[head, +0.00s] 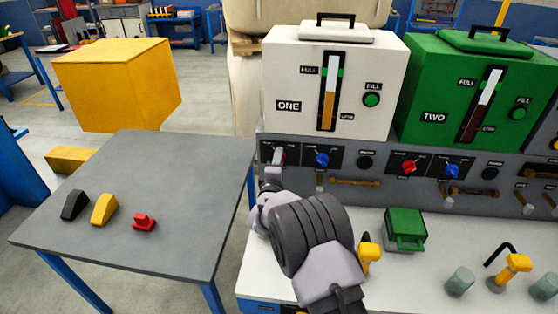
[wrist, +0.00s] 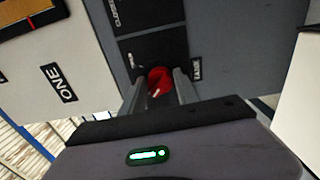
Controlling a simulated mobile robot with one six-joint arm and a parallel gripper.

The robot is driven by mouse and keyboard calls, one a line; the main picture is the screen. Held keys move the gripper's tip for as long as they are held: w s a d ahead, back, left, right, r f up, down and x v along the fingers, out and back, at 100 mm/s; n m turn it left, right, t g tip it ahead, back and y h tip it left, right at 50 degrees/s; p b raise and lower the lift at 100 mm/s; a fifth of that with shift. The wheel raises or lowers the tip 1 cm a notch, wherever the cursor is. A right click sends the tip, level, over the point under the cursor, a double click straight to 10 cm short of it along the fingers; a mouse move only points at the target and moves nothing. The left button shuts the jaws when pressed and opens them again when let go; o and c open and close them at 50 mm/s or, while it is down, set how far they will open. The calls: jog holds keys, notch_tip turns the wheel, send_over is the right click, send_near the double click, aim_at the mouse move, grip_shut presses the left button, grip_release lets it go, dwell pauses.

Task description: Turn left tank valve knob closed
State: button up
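The left tank is the white box marked ONE (head: 334,85), with its panel of knobs below it. Its red valve knob (wrist: 159,79) shows in the wrist view on a dark square plate, with a pale pointer mark on its face. My gripper (wrist: 160,86) is at this knob, one finger on each side of it. Whether the fingers press on the knob or stand just clear of it cannot be told. In the head view my gripper (head: 274,160) reaches the panel's left end and hides most of the knob.
A blue knob (head: 322,159) and a black knob (head: 365,162) sit to the right on the same panel. The green tank TWO (head: 470,90) has its own red knob (head: 409,167). A grey table (head: 170,180) stands left. A green block (head: 405,225) lies on the white counter.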

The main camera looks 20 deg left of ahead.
jog(key=o, duration=0.3)
jog(key=shift+s, duration=0.1)
jog(key=p+v, duration=0.3)
jog(key=v, duration=1.4)
jog(key=shift+s, duration=0.15)
